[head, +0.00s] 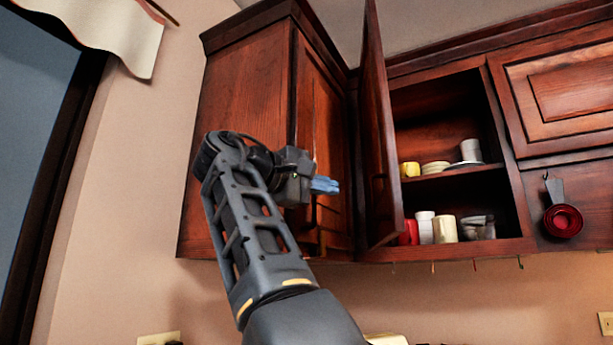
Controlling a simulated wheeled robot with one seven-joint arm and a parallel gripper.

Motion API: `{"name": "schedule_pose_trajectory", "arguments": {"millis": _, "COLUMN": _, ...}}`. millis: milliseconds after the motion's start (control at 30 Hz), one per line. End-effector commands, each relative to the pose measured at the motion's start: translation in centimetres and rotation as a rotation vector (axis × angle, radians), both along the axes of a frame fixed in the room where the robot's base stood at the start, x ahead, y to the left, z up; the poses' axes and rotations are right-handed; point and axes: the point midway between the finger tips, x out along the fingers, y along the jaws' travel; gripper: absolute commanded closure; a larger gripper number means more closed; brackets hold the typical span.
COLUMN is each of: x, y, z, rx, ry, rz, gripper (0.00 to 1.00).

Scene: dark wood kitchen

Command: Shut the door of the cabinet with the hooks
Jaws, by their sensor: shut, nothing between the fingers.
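The cabinet with the hooks (515,243) hangs on the wall at right of centre, with several small hooks along its lower edge. Its door (378,130) stands wide open, hinged on the left and seen nearly edge-on. My gripper (325,186) is shut and empty, with blue fingertips pointing right. In the picture it is left of the open door, in front of the neighbouring corner cabinet. A gap shows between the fingertips and the door. I cannot tell the depth between them.
Inside the open cabinet are cups (445,229) below and plates (435,168) with a yellow cup (410,169) above. The closed corner cabinet (245,130) is behind my arm. Red measuring cups (563,220) hang at right. Below the cabinets the wall is mostly clear.

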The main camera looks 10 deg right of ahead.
Motion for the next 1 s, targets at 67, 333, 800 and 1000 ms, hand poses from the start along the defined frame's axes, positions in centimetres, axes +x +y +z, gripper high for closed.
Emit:
{"name": "schedule_pose_trajectory", "arguments": {"millis": 67, "x": 0.9, "y": -1.5, "z": 0.2, "rx": 0.0, "ry": 0.001, "rz": -0.002, "gripper": 1.0}}
{"name": "schedule_pose_trajectory", "arguments": {"millis": 333, "x": 0.4, "y": -4.8, "z": 0.1, "rx": 0.002, "ry": -0.001, "rz": 0.0, "gripper": 1.0}}
{"name": "schedule_pose_trajectory", "arguments": {"millis": 800, "x": 0.2, "y": -5.7, "z": -0.1, "rx": 0.0, "ry": 0.0, "rz": 0.001, "gripper": 1.0}}
{"name": "schedule_pose_trajectory", "arguments": {"millis": 1000, "x": 0.1, "y": -5.9, "z": -0.1, "rx": 0.001, "ry": -0.001, "rz": 0.011, "gripper": 1.0}}
